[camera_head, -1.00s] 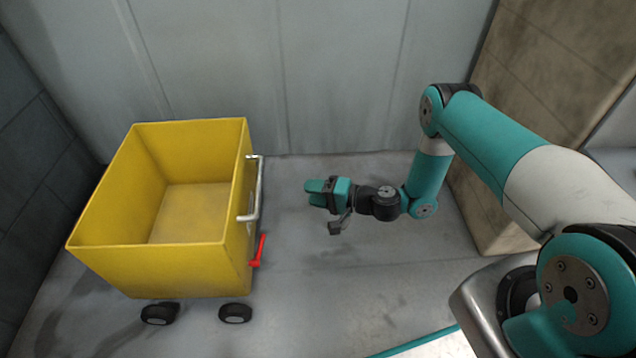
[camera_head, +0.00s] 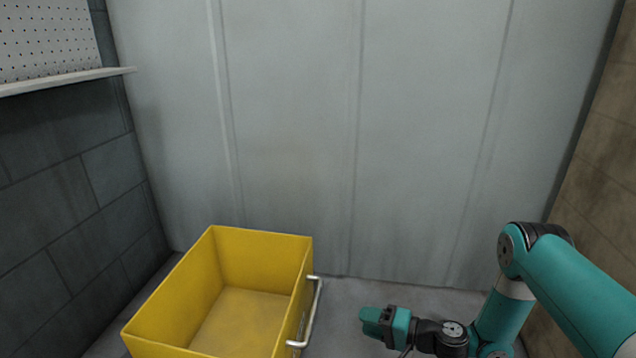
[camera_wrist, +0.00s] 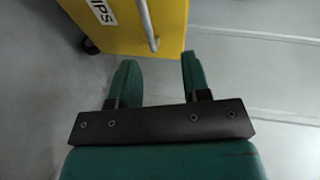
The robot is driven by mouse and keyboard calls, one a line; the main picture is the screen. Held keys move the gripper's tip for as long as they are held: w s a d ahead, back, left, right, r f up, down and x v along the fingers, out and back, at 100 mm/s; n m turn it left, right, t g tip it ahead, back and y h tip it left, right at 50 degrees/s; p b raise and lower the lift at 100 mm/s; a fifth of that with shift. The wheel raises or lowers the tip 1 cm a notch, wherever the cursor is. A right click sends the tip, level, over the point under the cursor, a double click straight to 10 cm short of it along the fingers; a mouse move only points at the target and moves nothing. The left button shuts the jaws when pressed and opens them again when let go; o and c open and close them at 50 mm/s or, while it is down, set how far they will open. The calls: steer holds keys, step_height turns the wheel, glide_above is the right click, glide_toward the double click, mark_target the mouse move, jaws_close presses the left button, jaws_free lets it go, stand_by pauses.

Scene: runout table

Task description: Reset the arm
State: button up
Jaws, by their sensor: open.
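My gripper (camera_head: 369,321) is at the lower right of the head view, pointing left toward the side of the yellow cart. Its teal fingers stand apart with nothing between them; they also show in the wrist view (camera_wrist: 158,80). My arm bends down from the right edge of the head view to the gripper. The gripper is apart from the cart's metal handle.
An empty yellow cart (camera_head: 165,322) with a metal handle (camera_head: 314,312) stands left of my gripper. A grey panelled wall is behind, a dark block wall with a white shelf (camera_head: 65,81) at left, and a brown wall at right.

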steer(key=s+a+r+n+g+h, duration=0.1)
steer(key=s+a+r+n+g, duration=0.15)
steer(key=r, duration=0.55)
steer(key=s+a+r+n+g+h, duration=0.1)
steer(key=s+a+r+n+g, duration=0.2)
steer(key=r, duration=0.4)
steer(key=s+a+r+n+g, duration=0.15)
steer(key=r+n, duration=0.25)
steer(key=r, duration=0.4)
steer(key=s+d+r+n+h, duration=0.1)
steer(key=s+d+r+h, duration=0.2)
steer(key=s, duration=0.4)
steer(key=s+d+r+n+g+h, duration=0.1)
steer(key=s+d+r+h, duration=0.1)
steer(key=s+r, duration=0.4)
steer(key=s+d+r+h, duration=0.2)
steer(key=s+d+r, duration=0.1)
steer(key=s, duration=0.5)
step_height(320, 180, up, 33)
steer(key=p, duration=3.2)
steer(key=shift+a+f, duration=0.15)
steer(key=shift+a, duration=0.05)
steer(key=shift+w, duration=0.1)
